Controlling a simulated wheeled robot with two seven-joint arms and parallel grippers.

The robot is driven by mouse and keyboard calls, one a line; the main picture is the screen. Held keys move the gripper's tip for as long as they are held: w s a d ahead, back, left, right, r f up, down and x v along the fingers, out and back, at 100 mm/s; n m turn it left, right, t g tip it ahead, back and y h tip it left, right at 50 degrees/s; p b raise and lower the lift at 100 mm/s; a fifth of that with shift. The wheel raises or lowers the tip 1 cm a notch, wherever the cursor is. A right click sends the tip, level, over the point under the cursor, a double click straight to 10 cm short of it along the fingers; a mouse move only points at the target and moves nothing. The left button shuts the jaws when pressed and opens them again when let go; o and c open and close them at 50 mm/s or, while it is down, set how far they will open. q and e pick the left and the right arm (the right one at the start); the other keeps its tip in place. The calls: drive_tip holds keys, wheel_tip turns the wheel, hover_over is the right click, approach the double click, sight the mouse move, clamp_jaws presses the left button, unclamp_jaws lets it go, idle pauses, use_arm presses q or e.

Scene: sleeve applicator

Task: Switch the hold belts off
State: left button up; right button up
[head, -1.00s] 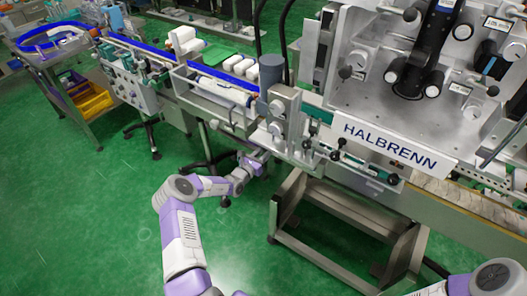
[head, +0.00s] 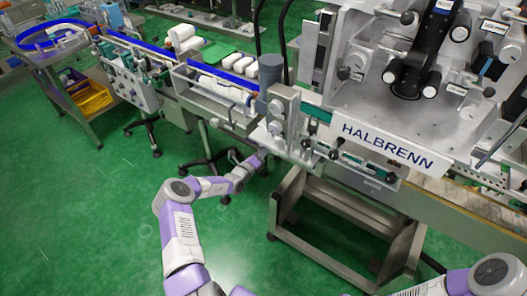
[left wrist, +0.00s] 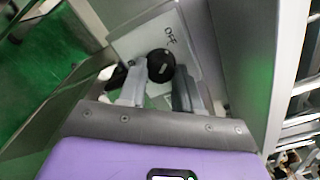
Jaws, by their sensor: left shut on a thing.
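The hold belt switch is a round black knob (left wrist: 160,65) on a pale plate (left wrist: 190,50) in the left wrist view. The letters OFF are written on the plate beside the knob. A small light mark shows on the knob's face. My left gripper (left wrist: 160,84) has one finger on each side of the knob and is shut on it. In the head view my left gripper (head: 256,160) is small, at the side of the machine below the conveyor, and the knob cannot be made out. My right gripper is out of view; only part of that arm shows at lower right.
A conveyor with white bottles (head: 235,85) runs to upper left, past a cart with a yellow bin (head: 95,98). Open floor lies at left.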

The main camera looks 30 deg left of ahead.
use_arm(q)
drive_tip(key=shift+f+n, duration=0.1)
drive_tip(key=shift+n, duration=0.4)
drive_tip(key=o, duration=1)
drive_tip(key=shift+o, duration=0.2)
drive_tip(key=s+p, duration=0.2)
drive_tip(key=s, duration=0.5)
drive_tip(key=shift+s+a, duration=0.25)
drive_tip(key=shift+s, duration=0.1)
